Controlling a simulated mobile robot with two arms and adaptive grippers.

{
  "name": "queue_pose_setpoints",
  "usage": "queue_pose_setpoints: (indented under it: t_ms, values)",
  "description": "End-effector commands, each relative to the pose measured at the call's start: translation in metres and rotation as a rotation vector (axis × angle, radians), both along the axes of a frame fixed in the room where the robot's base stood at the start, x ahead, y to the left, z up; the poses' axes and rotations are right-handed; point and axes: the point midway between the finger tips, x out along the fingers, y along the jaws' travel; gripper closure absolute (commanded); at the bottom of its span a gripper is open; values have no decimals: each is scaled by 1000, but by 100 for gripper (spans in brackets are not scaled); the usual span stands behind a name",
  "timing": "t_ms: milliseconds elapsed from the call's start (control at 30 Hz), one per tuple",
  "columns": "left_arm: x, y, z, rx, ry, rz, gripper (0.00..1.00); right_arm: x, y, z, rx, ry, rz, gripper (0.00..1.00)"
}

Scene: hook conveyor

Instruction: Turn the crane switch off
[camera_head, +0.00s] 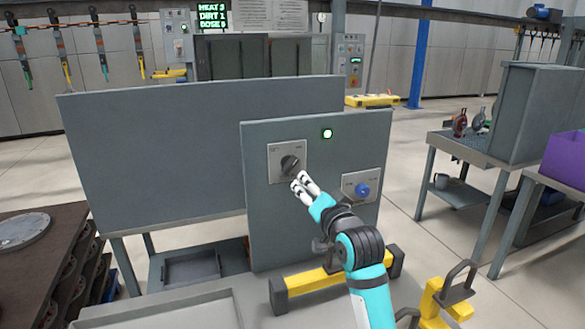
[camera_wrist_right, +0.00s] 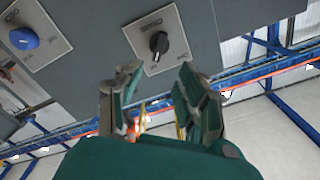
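A grey upright panel (camera_head: 258,225) carries two rotary switches. The black knob (camera_head: 291,165) sits on a light plate at the upper left of the panel; it also shows in the right wrist view (camera_wrist_right: 159,44). The blue knob (camera_head: 362,190) sits on a second plate at the lower right. The plates' lettering is too small to read, so I cannot tell which is the crane switch. A green lamp (camera_head: 327,133) is lit above them. My right gripper (camera_head: 301,182) is open and empty, just in front of and below the black knob. My left gripper is not in view.
A wide grey board (camera_head: 165,150) stands behind the panel. A worktable (camera_head: 452,143) stands at the right beside a purple bin (camera_head: 567,160). Dark racks (camera_head: 55,260) stand at the left.

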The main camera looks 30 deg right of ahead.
Motion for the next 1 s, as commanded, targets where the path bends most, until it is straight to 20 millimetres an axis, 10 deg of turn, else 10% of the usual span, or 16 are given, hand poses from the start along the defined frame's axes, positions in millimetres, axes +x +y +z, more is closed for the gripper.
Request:
queue_pose_setpoints:
  t_ms: [500,1000]
  values:
    - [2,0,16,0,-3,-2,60,99,-24,1,-2,1,-1,62]
    - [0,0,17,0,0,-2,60,111,-27,0,-1,0,-1,64]
